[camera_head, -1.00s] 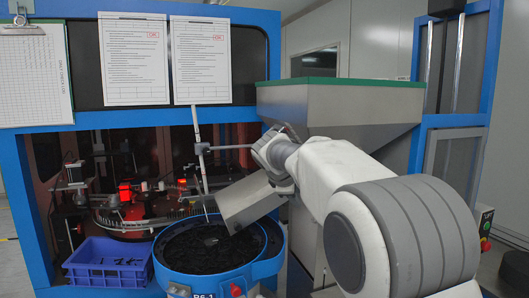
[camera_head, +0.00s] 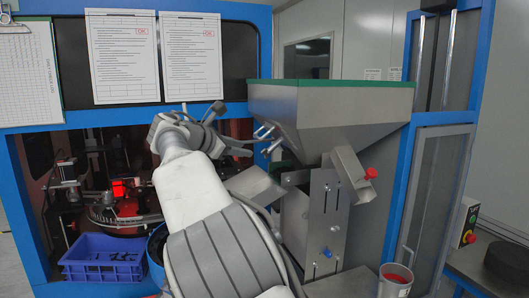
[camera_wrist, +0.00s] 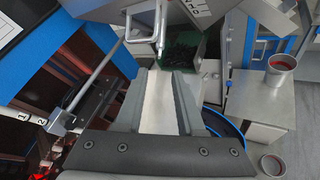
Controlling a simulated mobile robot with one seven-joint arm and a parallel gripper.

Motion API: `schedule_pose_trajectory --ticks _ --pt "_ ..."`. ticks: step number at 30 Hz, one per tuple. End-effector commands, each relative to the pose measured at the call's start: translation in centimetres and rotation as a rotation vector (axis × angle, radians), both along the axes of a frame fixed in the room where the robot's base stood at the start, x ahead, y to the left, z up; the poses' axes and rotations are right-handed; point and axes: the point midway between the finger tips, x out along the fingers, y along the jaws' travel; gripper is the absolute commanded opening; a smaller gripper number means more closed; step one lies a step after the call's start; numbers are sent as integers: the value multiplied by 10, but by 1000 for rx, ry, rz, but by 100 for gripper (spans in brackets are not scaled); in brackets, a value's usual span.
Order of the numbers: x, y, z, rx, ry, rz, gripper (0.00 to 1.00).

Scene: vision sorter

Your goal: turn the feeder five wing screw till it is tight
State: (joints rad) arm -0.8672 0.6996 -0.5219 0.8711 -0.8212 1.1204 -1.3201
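My gripper (camera_head: 205,112) is raised in front of the machine opening, left of the steel hopper, in the head view. In the wrist view its two grey fingers (camera_wrist: 160,78) stand apart, with a pale strip showing between them and no screw visible there. A slotted metal bracket (camera_head: 322,215) stands under the hopper, right of my arm. It carries small fasteners and a blue knob (camera_head: 328,252); a red knob (camera_head: 371,173) sits above right. I cannot tell which fastener is the feeder five wing screw. The feeder bowl (camera_head: 156,243) is mostly hidden by my arm.
The hopper (camera_head: 330,110) and its chute (camera_head: 255,185) are close right of my gripper. Bent metal rods (camera_head: 264,134) stick out there. A blue crate (camera_head: 103,258) is lower left. A metal cup (camera_head: 396,281) stands lower right; it also shows in the wrist view (camera_wrist: 283,64).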

Motion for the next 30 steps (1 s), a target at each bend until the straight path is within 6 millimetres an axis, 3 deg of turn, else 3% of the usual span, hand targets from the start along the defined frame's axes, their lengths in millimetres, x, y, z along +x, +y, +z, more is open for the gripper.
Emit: schedule_pose_trajectory --ticks 9,15,21,30 --pt "56 -39 -22 0 1 -4 38" --pt "82 -55 -34 1 1 -2 38" --pt "94 -63 -40 3 0 0 38" --pt "95 -63 -41 3 0 1 38"
